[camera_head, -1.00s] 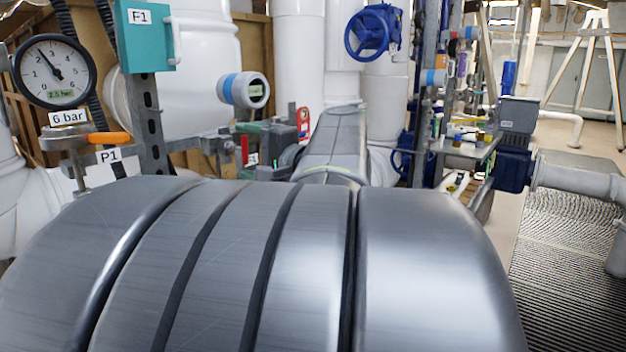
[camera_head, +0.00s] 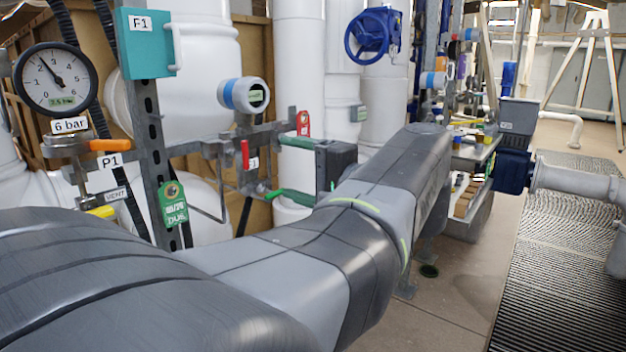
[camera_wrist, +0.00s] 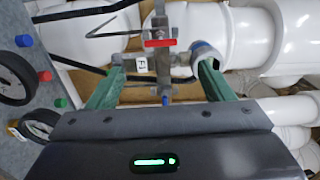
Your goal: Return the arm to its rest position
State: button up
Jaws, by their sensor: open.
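My gripper (camera_head: 274,167) has two green fingers spread apart, with nothing between them. In the wrist view my gripper (camera_wrist: 158,85) is also open, and pipework with a red handle (camera_wrist: 160,43) shows beyond and between the fingers. In the head view that red handle (camera_head: 245,154) stands upright on the small grey pipework, just left of the fingertips. The fingers look apart from it, though the exact gap is hard to judge. My arm bends across the lower and middle picture, and hides part of the floor and the lower white pipes.
A pressure gauge (camera_head: 55,77) and a teal box (camera_head: 146,43) stand at left. A green tag (camera_head: 173,204) hangs below. A blue handwheel (camera_head: 367,36) is up behind. A shelf (camera_head: 470,148) stands right of my arm. Floor is open near the grating (camera_head: 560,255).

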aim_at(246, 155)
jog(key=x, duration=1.3)
jog(key=shift+w+a+r+b, duration=0.15)
jog(key=shift+w+a+b, duration=0.1)
jog(key=shift+b, duration=0.15)
jog(key=shift+s+d+r+m+p, duration=0.1)
jog(key=shift+d+r+m+p, duration=0.1)
jog(key=shift+m+p, duration=0.7)
jog(key=m+p, duration=0.4)
jog(key=p, duration=0.4)
jog(key=shift+m, duration=0.4)
jog(key=m+p, duration=0.4)
jog(key=p, duration=0.2)
jog(key=shift+r, duration=0.1)
jog(key=shift+m+p, duration=0.8)
jog(key=shift+p, duration=0.1)
jog(key=shift+f, duration=0.25)
